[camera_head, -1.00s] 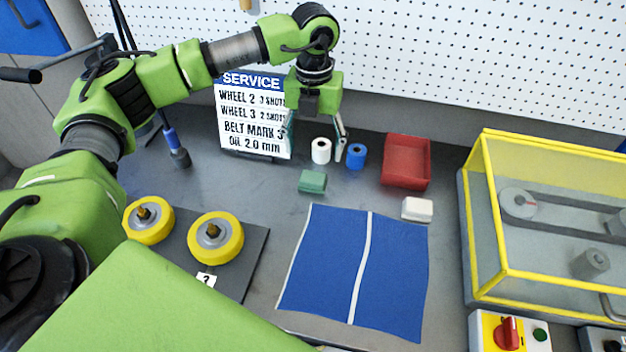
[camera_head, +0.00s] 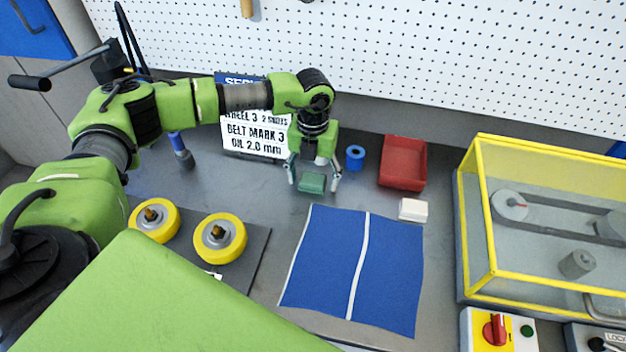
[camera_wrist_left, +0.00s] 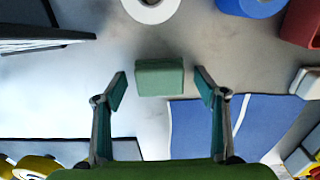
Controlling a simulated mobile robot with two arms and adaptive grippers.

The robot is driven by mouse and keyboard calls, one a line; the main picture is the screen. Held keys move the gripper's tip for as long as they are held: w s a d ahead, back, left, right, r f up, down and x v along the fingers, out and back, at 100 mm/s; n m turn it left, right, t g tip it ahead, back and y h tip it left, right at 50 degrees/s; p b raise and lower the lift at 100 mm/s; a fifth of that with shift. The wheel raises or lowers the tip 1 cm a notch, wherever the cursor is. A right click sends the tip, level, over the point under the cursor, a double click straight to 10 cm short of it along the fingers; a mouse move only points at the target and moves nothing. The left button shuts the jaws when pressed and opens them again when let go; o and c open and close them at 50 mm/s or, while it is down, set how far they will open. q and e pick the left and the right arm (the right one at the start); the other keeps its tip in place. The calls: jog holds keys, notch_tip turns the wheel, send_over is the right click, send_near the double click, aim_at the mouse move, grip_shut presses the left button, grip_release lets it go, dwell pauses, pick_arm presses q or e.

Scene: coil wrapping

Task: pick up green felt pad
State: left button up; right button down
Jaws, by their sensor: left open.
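The green felt pad (camera_head: 312,182) is a small block on the grey bench, just behind the blue mat. It also shows in the left wrist view (camera_wrist_left: 160,77), a little beyond and between the fingertips. My left gripper (camera_head: 313,184) is open above the pad, one finger on either side; in the left wrist view the open fingers (camera_wrist_left: 161,90) have gaps to the pad on both sides. Nothing is held. My right gripper is not in view.
The blue mat (camera_head: 335,262) lies in front of the pad. A blue roll (camera_head: 355,157), red tray (camera_head: 403,163) and white block (camera_head: 413,210) are to the right. The service sign (camera_head: 255,140) stands behind left. A white roll (camera_wrist_left: 151,8) lies beyond the pad.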

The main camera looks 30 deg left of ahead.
pick_arm(q)
jog(key=c, duration=1.2)
jog(key=shift+o, duration=0.2)
jog(key=shift+r, duration=0.1)
jog(key=shift+r+b, duration=0.55)
jog(key=shift+b, duration=0.05)
jog(key=s+a+r+b, duration=0.4)
jog(key=s+r+b, duration=0.2)
jog(key=s+r, duration=0.5)
jog(key=shift+s+r, duration=0.4)
jog(key=shift+s, duration=0.9)
jog(key=shift+o, duration=0.4)
jog(key=shift+d, duration=0.1)
